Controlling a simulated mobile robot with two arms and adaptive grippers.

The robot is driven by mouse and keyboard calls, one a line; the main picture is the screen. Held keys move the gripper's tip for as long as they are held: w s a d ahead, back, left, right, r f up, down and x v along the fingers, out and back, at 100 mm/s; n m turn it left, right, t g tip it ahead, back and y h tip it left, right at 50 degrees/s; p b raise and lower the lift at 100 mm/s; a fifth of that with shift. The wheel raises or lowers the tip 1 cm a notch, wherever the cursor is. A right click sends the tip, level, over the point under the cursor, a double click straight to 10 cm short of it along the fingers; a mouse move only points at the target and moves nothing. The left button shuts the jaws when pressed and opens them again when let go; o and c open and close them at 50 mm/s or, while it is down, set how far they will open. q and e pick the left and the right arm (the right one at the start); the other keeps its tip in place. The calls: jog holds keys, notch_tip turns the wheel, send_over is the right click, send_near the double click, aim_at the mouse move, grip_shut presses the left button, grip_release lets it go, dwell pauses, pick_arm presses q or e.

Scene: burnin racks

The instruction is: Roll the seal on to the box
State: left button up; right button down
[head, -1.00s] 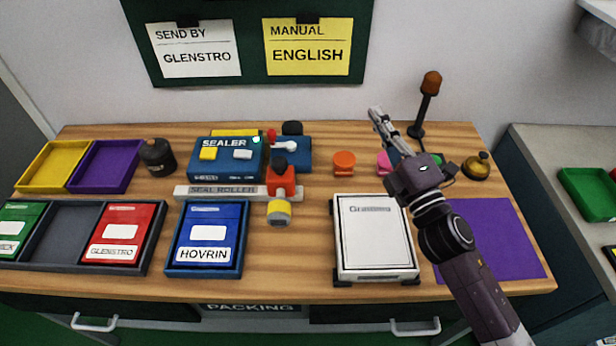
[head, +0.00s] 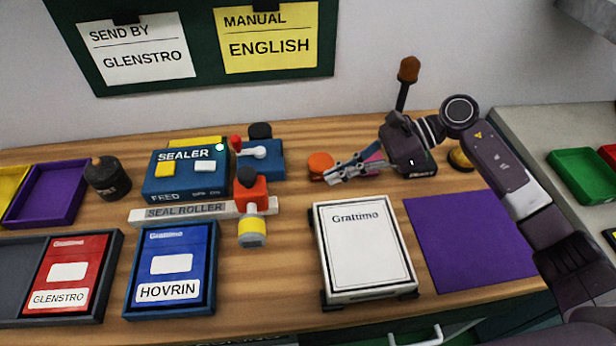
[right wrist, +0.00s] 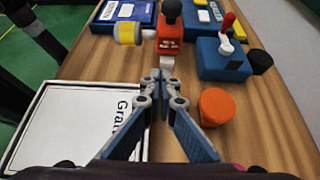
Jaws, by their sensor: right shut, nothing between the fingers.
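The seal roller is a red block with a black knob (head: 250,192) and a yellow-banded roller end (head: 252,234). It sits on a pale rail labelled SEAL ROLLER (head: 180,213), and also shows at the top of the right wrist view (right wrist: 168,35). The white box marked Grattimo (head: 362,245) lies flat, right of the roller. My right gripper (head: 328,179) is shut and empty above the table behind the box, pointing left beside an orange round object (head: 320,163). In the right wrist view its fingertips (right wrist: 161,77) meet in front of the roller. My left gripper is not in view.
A blue HOVRIN booklet (head: 172,262) and red GLENSTRO booklet (head: 70,270) lie in trays at left. A purple mat (head: 470,240) lies right of the box. A brown-topped post (head: 408,72) stands behind.

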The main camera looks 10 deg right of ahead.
jog(key=p+x, duration=0.1)
jog(key=x, duration=0.3)
jog(key=p+x, duration=0.1)
jog(key=x, duration=0.3)
jog(key=shift+s+a+r+p, duration=0.1)
jog(key=shift+a+p, duration=0.3)
jog(key=a+p, duration=0.1)
jog(key=a, duration=0.2)
jog(key=shift+a+p, duration=0.25)
jog(key=shift+p, duration=0.05)
jog(key=shift+a+f, duration=0.3)
jog(key=shift+a, duration=0.1)
